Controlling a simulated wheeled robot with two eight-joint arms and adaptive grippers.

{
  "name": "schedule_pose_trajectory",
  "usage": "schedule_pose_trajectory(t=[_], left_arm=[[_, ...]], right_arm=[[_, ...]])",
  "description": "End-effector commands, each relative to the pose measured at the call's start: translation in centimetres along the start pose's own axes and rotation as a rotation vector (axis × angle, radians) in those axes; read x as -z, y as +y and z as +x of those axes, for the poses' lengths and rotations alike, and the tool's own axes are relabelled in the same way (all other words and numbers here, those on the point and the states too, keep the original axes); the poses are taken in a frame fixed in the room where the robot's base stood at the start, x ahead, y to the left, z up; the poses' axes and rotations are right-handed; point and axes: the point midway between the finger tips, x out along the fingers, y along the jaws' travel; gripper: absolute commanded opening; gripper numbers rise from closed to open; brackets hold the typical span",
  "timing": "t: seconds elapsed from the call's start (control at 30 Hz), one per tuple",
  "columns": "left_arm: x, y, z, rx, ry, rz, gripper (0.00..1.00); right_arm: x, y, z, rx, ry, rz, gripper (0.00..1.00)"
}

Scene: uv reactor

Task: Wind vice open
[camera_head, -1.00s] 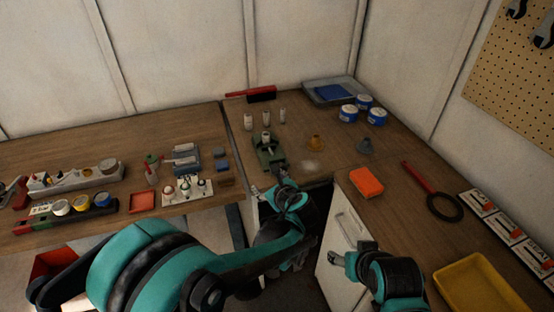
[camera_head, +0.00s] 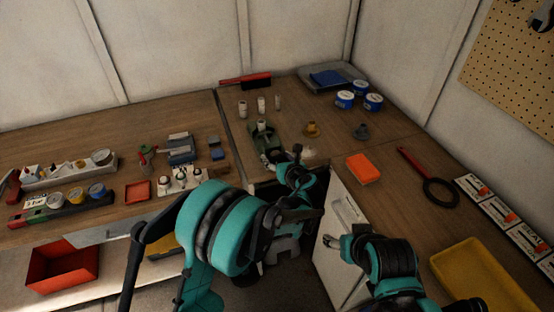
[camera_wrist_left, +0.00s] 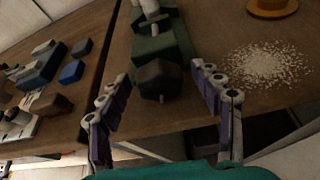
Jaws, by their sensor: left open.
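The green vice (camera_head: 262,136) stands at the front edge of the back bench, near the corner. The left wrist view shows its green body (camera_wrist_left: 160,45) and a dark rounded end piece (camera_wrist_left: 160,77) facing me, with a thin light bar below it. My left gripper (camera_head: 284,154) is in front of the vice. In the left wrist view my left gripper (camera_wrist_left: 160,74) is open, with its fingers on either side of the dark end piece and gaps on both sides. My right gripper (camera_head: 336,242) is low, in front of the right bench; its fingers are too small to judge.
White cylinders (camera_head: 261,104) and a yellow-brown funnel-like piece (camera_head: 311,130) stand near the vice. An orange block (camera_head: 362,169) and a red-handled ring (camera_head: 428,178) lie on the right bench. Pale grains lie right of the vice. An open gap lies below the bench corner.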

Motion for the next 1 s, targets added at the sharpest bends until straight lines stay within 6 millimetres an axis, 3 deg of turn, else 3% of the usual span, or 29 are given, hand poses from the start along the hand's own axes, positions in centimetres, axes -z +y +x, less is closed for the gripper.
schedule_pose_trajectory(t=[0.2, 0.4, 0.57, 0.8, 1.0], left_arm=[[-0.04, 0.00, 0.02, 0.000, 0.000, -0.001, 0.65], [-0.04, 0.01, 0.02, 0.000, 0.000, -0.001, 0.15], [-0.01, 0.06, 0.04, 0.006, 0.000, -0.018, 0.15], [0.15, 0.19, 0.13, 0.110, 0.000, -0.270, 0.15], [0.02, 0.13, 0.06, 0.143, 0.001, -0.349, 0.15]], right_arm=[[0.03, 0.00, -0.03, 0.000, 0.000, 0.000, 0.65], [0.03, 0.00, -0.03, 0.000, 0.000, 0.000, 0.65], [-0.02, 0.00, 0.03, 0.000, 0.000, 0.000, 0.65], [-0.53, 0.00, 0.75, 0.000, 0.000, 0.000, 0.65], [-0.61, 0.00, 0.86, 0.000, 0.000, 0.000, 0.65]])
